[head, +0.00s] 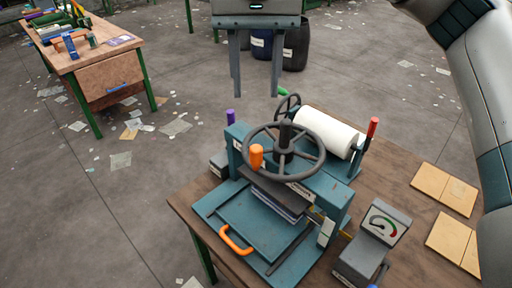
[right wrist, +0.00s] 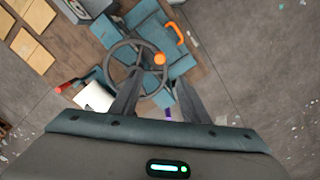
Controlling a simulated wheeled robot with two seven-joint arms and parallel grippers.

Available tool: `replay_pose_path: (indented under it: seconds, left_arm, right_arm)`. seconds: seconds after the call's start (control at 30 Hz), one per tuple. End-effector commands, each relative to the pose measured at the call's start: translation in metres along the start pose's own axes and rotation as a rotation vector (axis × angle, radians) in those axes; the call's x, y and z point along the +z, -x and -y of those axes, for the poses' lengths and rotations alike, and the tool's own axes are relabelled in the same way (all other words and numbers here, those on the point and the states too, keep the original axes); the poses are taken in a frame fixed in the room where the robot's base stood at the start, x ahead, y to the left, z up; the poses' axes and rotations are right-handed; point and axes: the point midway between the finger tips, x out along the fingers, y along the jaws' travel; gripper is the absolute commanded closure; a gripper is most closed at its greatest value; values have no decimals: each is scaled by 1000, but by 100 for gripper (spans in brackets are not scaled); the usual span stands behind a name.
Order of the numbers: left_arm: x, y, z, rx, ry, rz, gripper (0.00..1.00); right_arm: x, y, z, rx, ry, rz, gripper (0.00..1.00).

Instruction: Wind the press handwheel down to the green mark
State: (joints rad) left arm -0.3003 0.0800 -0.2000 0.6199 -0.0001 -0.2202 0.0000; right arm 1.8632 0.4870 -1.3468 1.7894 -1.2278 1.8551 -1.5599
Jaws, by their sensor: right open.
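The press (head: 262,218) is a teal frame on a brown table, with a flat bed and an orange pull handle (head: 236,240) at its front. A dark grey handwheel (head: 284,150) lies level on top, with an upright orange knob (head: 256,157) at its front left. Both the handwheel (right wrist: 135,69) and knob (right wrist: 160,58) show in the right wrist view. A grey gauge box (head: 382,223) has a dial with a green arc; its needle is too small to read. My right gripper (head: 256,95) is open and empty, above and behind the wheel, touching nothing visible.
A white roll (head: 328,131), a red-handled lever (head: 372,128) and a smaller wheel (head: 288,104) sit behind the press. Tan boards (head: 445,188) lie at the table's right. Dark barrels (head: 296,45) and a cluttered workbench (head: 105,70) stand farther back. Scraps litter the floor.

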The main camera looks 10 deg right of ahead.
Motion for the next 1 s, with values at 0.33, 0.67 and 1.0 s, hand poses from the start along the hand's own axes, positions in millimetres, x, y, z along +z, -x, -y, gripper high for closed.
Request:
replay_pose_path:
  seconds: [0.33, 0.67, 1.0]
  left_arm:
    - [-2, 15, 0, 0, 0, -1, 100]
    - [-4, 37, 0, 1, 0, -1, 100]
    - [-6, 57, 0, 1, 0, -1, 100]
  right_arm:
    - [0, -37, -1, 3, 0, 4, 58]
    - [1, -96, -1, 2, 0, 3, 58]
    - [1, -151, -1, 2, 1, 3, 58]
